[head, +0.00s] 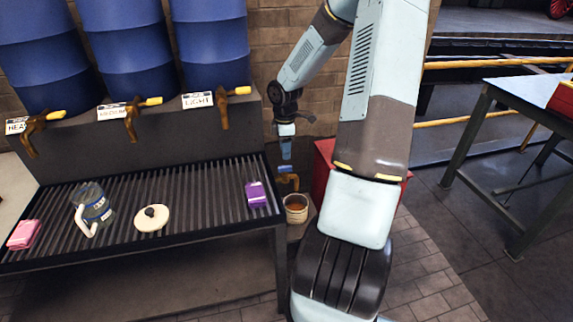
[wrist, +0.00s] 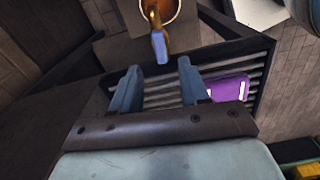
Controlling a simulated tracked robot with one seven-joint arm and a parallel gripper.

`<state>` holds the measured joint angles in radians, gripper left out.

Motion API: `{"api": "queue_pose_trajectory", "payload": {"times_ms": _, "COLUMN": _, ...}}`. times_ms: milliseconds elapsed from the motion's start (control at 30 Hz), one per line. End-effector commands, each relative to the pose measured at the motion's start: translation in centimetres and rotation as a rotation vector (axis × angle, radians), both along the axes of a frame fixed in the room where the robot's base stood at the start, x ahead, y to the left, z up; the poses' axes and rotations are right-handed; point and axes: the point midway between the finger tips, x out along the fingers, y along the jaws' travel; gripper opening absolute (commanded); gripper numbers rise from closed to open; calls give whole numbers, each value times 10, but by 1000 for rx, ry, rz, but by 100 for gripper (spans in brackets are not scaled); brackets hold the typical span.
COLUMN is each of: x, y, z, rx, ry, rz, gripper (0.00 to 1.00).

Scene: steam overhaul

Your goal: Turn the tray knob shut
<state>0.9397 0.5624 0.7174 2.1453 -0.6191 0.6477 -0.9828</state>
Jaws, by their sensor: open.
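The tray knob is a small blue handle (wrist: 160,47) on a brass tap (wrist: 154,17), low at the right end of the slatted drip tray (head: 180,178). In the head view the blue handle (head: 285,169) and brass tap (head: 288,180) sit above a small bucket (head: 296,206) of brown liquid. My gripper (head: 286,154) points down just above the knob. In the wrist view my gripper (wrist: 157,68) is open and empty, and the knob shows just beyond the fingertips, in line with the gap. I cannot tell whether they touch.
Blue drums (head: 125,45) with several yellow-handled taps (head: 133,115) stand behind the tray. On the tray lie a purple block (head: 256,194), a pale round lid (head: 152,217), a jug (head: 95,204) and a pink block (head: 24,234). A red box (head: 324,160) stands right of the tap.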

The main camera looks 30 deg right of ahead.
Motion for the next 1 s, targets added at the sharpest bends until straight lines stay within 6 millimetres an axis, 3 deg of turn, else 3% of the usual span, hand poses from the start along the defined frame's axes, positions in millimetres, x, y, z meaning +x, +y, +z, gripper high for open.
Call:
{"api": "queue_pose_trajectory", "payload": {"times_ms": 200, "x": -1, "y": 2, "z": -39, "rx": 2, "ry": 3, "rz": 3, "gripper": 45}}
{"api": "queue_pose_trajectory", "payload": {"times_ms": 400, "x": 0, "y": 1, "z": -63, "rx": 1, "ry": 2, "rz": 2, "gripper": 45}}
{"api": "queue_pose_trajectory", "payload": {"times_ms": 867, "x": 0, "y": 1, "z": -73, "rx": 0, "ry": 1, "rz": 1, "gripper": 45}}
{"api": "queue_pose_trajectory", "payload": {"times_ms": 1000, "x": 0, "y": 1, "z": -72, "rx": -1, "ry": 0, "rz": 2, "gripper": 32}}
